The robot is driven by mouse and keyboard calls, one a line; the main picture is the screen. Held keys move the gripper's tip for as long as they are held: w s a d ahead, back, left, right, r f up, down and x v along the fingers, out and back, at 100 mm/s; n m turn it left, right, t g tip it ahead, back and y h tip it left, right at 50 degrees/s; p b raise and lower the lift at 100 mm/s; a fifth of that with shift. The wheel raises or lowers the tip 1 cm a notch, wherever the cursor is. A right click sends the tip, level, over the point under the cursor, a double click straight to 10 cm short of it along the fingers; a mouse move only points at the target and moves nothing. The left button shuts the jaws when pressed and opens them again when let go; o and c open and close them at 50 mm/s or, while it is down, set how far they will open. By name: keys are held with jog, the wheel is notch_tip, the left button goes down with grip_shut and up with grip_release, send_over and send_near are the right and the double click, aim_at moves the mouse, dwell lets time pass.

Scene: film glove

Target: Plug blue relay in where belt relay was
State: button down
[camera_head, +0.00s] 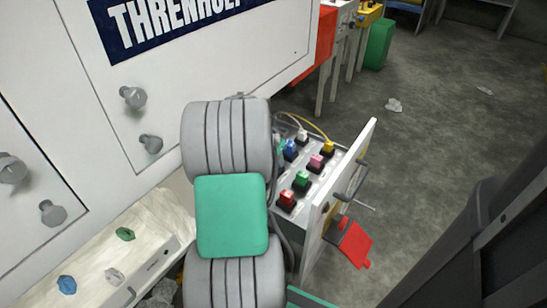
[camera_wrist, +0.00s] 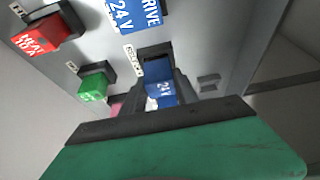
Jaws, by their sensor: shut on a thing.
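In the wrist view my gripper (camera_wrist: 161,98) is shut on a blue relay (camera_wrist: 160,88) marked 24 V. The held relay is at a dark socket (camera_wrist: 154,54) on the grey relay panel (camera_wrist: 200,40). I cannot tell how deep it sits in the socket. A second blue relay (camera_wrist: 132,14), marked DRIVE 24 V, stands on the panel just above. In the head view the panel shows right of my arm, with a blue relay (camera_head: 290,149) on it. My arm hides my gripper and the held relay there.
A red relay (camera_wrist: 48,32), a green relay (camera_wrist: 92,86) and a partly hidden pink relay (camera_wrist: 116,106) stand near the gripper. An open door (camera_head: 338,190) with a red tag (camera_head: 353,245) borders the panel's right side. Small coloured pieces lie in a pale tray (camera_head: 150,215).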

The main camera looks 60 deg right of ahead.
jog(key=shift+f, duration=0.5)
jog(key=c, duration=0.9)
grip_release()
jog(key=shift+o, duration=0.2)
jog(key=p+v, duration=0.2)
jog(key=v, duration=0.6)
jog(key=shift+p, duration=0.3)
